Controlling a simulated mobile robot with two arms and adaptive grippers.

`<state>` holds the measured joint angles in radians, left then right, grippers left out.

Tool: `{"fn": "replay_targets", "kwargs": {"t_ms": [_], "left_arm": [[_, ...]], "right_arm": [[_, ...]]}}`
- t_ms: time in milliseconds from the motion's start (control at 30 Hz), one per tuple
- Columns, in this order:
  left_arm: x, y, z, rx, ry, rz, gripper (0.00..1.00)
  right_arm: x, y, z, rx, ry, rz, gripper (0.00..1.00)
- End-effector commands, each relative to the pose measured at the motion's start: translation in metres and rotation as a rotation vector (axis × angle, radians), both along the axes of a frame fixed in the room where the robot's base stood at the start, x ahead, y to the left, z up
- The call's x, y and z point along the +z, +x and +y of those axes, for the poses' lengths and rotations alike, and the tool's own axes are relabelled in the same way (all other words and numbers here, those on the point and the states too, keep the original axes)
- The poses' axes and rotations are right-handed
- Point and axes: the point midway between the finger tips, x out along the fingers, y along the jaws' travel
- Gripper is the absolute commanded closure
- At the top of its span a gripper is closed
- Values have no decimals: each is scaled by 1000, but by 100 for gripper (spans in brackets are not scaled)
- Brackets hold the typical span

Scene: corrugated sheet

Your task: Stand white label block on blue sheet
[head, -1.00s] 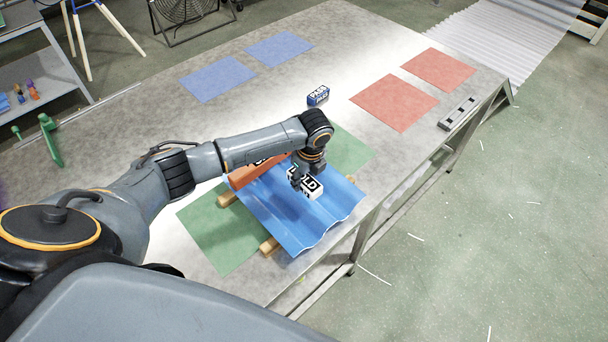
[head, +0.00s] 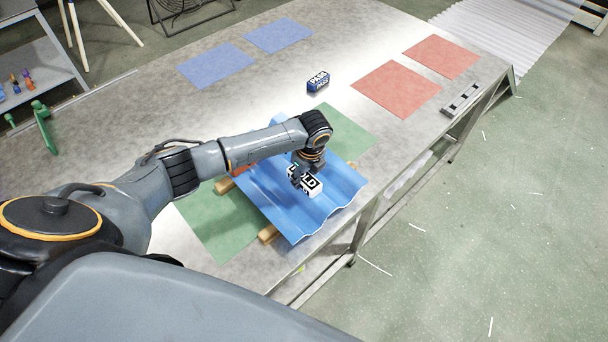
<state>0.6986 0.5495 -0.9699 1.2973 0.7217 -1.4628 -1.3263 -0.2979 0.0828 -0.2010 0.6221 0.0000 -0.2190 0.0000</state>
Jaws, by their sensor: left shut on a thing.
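The white label block (head: 312,185), with black lettering, is held over the middle of the blue sheet. My left gripper (head: 299,173) is shut on it from above. I cannot tell whether the block touches the sheet. The blue corrugated sheet (head: 335,210) lies tilted in the picture on wooden strips, and my left arm covers part of its far side. My right gripper is out of view.
An orange piece (head: 243,169) shows beside my arm, mostly hidden. Green mats (head: 213,228) lie under the sheet. A blue-and-white block (head: 318,81) stands beyond. Red mats (head: 395,88) and blue mats (head: 216,66) lie clear on the table (head: 150,110). A dark bar (head: 462,98) lies by the right edge.

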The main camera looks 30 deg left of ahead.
Motion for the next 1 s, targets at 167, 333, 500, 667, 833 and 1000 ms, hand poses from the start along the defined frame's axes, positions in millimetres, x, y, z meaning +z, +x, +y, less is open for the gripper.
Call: {"fn": "replay_targets", "kwargs": {"t_ms": [167,333,500,667,833,1000], "left_arm": [[0,0,0,0,0,0,92],[-1,0,0,0,0,0,92],[-4,0,0,0,0,0,57],[-3,0,0,0,0,0,33],[-3,0,0,0,0,0,33],[0,0,-1,0,0,-1,33]], "right_arm": [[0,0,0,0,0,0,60],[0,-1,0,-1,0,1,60],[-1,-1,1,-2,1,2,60],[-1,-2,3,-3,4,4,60],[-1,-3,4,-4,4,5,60],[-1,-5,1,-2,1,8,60]]}}
